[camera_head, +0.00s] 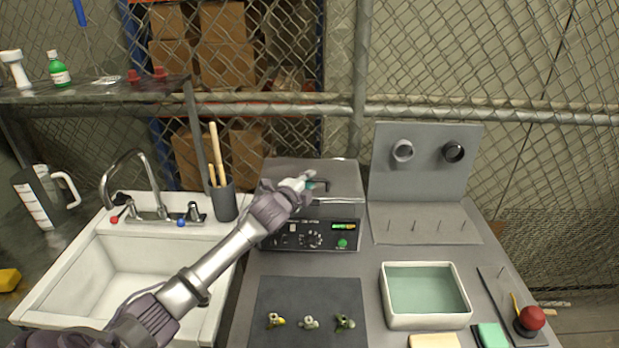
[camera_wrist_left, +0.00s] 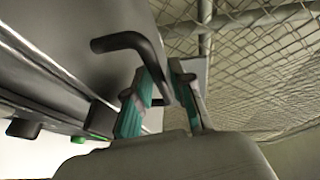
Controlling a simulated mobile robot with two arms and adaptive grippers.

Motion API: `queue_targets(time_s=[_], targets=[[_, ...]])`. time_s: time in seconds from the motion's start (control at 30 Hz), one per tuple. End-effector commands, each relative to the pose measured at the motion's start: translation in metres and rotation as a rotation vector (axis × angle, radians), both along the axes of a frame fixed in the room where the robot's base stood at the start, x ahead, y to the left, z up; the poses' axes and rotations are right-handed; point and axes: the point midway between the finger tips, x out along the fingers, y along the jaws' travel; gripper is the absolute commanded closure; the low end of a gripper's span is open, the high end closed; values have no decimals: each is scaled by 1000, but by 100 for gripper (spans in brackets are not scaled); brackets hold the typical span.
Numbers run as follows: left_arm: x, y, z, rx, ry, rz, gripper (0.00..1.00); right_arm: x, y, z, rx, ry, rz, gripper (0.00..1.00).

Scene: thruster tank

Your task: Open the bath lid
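The bath (camera_head: 281,238) is a grey box with a dark front control panel, on the counter behind the mat. Its grey lid (camera_head: 345,178) lies flat and closed on top. A black bent handle (camera_head: 326,184) stands on the lid and shows large in the left wrist view (camera_wrist_left: 125,41). My left gripper (camera_head: 304,183) reaches over the lid from the left. In the left wrist view its two teal-padded fingers (camera_wrist_left: 163,82) stand close on either side of the handle, and it looks shut on it. The exact contact is partly hidden. My right gripper is not in view.
A sink (camera_head: 60,285) with a tap is at left, a tool cup (camera_head: 224,203) beside the bath. An upright grey panel (camera_head: 425,165) stands at right. In front are a dark mat (camera_head: 310,290) with small parts and a white-rimmed tray (camera_head: 428,322). A fence rises behind.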

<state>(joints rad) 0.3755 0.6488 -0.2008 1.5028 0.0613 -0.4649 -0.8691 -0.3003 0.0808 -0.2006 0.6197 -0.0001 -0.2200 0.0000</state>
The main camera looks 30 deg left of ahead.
Motion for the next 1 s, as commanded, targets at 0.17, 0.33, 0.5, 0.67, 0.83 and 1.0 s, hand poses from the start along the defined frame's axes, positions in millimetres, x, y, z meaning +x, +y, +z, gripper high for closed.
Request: queue_targets(time_s=[0.17,0.33,0.5,0.67,0.83,1.0], targets=[[7,0,-1,1,0,-1,78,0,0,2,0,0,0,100],[7,0,-2,1,0,-1,78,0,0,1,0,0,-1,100],[7,0,-2,0,0,-1,96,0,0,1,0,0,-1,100],[7,1,-2,0,1,-1,100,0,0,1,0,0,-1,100],[7,1,-2,0,1,-1,100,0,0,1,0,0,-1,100],[9,1,0,0,0,0,100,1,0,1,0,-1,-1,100]])
